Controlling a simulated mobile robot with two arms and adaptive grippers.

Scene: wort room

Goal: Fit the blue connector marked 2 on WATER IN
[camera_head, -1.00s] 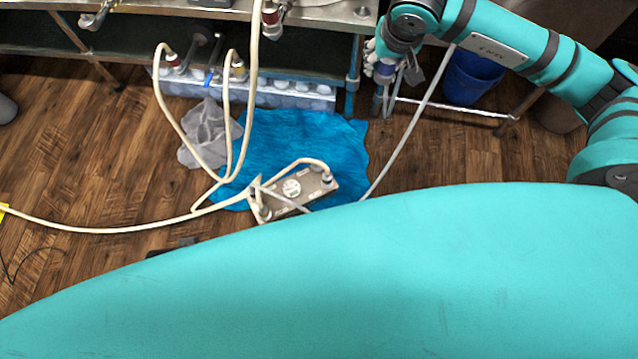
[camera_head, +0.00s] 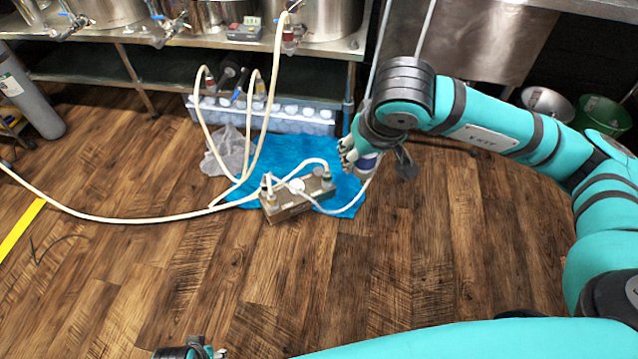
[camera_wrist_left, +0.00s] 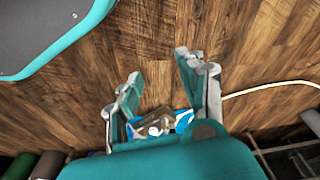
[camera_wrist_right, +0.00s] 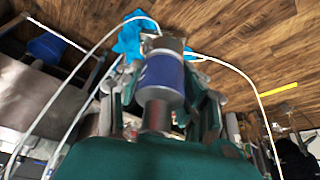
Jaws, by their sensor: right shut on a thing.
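The blue connector (camera_wrist_right: 162,80) is a blue-banded metal fitting. My right gripper (camera_head: 350,158) is shut on it, and it shows as a small blue and white piece (camera_head: 366,163) in the head view. The number on it cannot be read. The metal plate chiller (camera_head: 290,207) rests near the front edge of the blue cloth, just left of and below my right gripper. Hoses are attached at its ends. Its port labels are too small to read, so WATER IN cannot be told. My left gripper (camera_wrist_left: 158,72) is open and empty, at the bottom edge of the head view.
The blue cloth (camera_head: 345,190) and grey rag (camera_head: 228,150) lie on the wooden floor. A bottle crate (camera_head: 300,122) stands under the steel bench (camera_head: 330,48). Pale hoses (camera_head: 120,218) run across the floor to the left. The front floor is clear.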

